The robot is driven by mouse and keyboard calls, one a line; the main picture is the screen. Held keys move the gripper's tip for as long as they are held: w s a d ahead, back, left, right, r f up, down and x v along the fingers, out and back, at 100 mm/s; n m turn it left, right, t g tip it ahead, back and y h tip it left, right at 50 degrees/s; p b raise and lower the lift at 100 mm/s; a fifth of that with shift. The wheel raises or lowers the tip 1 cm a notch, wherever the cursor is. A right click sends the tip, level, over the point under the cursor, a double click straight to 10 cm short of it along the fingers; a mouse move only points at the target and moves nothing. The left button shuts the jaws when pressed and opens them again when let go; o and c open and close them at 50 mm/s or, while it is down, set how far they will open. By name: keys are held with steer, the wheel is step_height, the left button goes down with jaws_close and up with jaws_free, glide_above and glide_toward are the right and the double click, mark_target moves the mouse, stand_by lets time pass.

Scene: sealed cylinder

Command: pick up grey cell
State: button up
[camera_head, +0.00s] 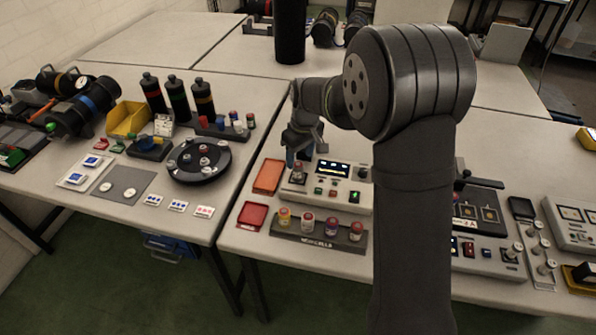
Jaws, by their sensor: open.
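My gripper (299,152) is open, pointing down above the left end of a white console (330,190) with a lit screen. Below its fingers, a small cylinder with a reddish top (298,173) stands on the console; whether it is a grey cell is too small to tell. Grey upright cylinders (546,267) stand in a holder at the right. A dark rack (318,239) in front of the console holds a row of cells with coloured tops. I cannot tell for sure which one is the grey cell. My arm hides part of the table.
An orange tray (269,176) and a red tray (252,216) lie left of the console and rack. A round black turntable (199,161) with small parts is on the left table. Tall dark bottles (178,100) stand behind it. A gap separates the front tables.

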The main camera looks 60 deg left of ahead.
mark_target(298, 164)
steer(key=shift+s+a+f, duration=0.1)
steer(key=shift+a+f, duration=0.1)
steer(key=shift+f, duration=0.9)
steer(key=shift+w+a+f, duration=0.1)
steer(key=shift+a+f, duration=0.1)
steer(key=shift+f, duration=0.95)
steer(key=shift+s+a+f, duration=0.1)
steer(key=shift+a+f, duration=0.1)
steer(key=shift+f, duration=0.9)
steer(key=c, duration=1.1)
steer(key=shift+r, duration=0.1)
